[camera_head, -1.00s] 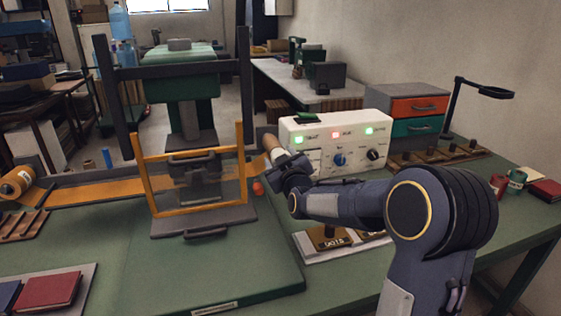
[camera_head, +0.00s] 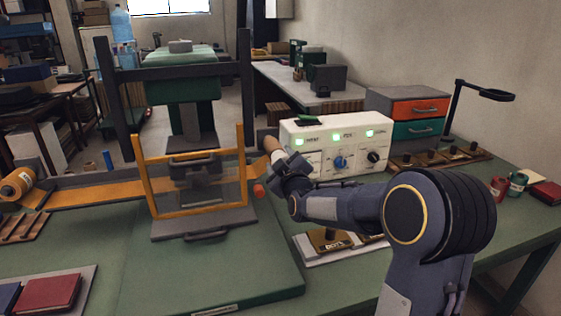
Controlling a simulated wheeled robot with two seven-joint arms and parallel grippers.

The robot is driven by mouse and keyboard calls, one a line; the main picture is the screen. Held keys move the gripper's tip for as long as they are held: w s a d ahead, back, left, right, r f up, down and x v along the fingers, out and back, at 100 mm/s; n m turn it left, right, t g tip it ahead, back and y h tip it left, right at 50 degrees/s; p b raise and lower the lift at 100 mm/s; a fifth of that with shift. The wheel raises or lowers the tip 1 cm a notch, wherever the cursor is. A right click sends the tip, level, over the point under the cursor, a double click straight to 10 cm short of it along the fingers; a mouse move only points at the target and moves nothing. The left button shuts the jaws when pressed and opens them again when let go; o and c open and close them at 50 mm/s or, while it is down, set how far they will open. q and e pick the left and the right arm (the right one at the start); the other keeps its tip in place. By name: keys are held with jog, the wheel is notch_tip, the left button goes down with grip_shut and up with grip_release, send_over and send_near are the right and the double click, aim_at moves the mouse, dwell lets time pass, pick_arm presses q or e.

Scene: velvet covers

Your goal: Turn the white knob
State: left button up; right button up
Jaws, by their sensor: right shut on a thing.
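The white control box (camera_head: 330,127) stands on the green table, with a blue knob (camera_head: 340,163) in the middle of its front and a black knob (camera_head: 374,157) at the right. Its three lamps all glow green, the middle lamp (camera_head: 337,136) among them. My right gripper (camera_head: 293,165) is at the left end of the box's front, where the white knob is hidden behind it. The gripper is shut on the knob there. The turn of the white knob cannot be seen. My left gripper is not in view.
A press with an orange-framed guard (camera_head: 151,187) stands left of my right gripper, with a small red-orange part (camera_head: 258,191) beside it. Stamps (camera_head: 330,238) lie in front of the box, below my right arm. An orange and green drawer unit (camera_head: 418,108) stands behind.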

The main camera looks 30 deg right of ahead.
jog(key=o, duration=1)
jog(key=shift+c, duration=0.2)
jog(key=v, duration=0.7)
jog(key=shift+s, duration=0.4)
jog(key=shift+a, duration=0.1)
jog(key=s+a+f+m+g+y+p, duration=0.1)
jog(key=s+a+m+g+y+p, duration=0.1)
jog(key=s, duration=0.8)
jog(key=s+a+f+m+g+y+p, duration=0.1)
jog(key=s+a+m+g+y+p, duration=0.2)
jog(key=s+a+g, duration=0.3)
jog(key=s+a+f+m+g+y+p, duration=0.1)
jog(key=s+a, duration=0.6)
jog(key=s, duration=0.8)
jog(key=m+g+y+p, duration=0.1)
jog(key=g+y+p, duration=0.1)
jog(key=p, duration=0.1)
jog(key=shift+f+g, duration=0.3)
jog(key=shift+g, duration=0.1)
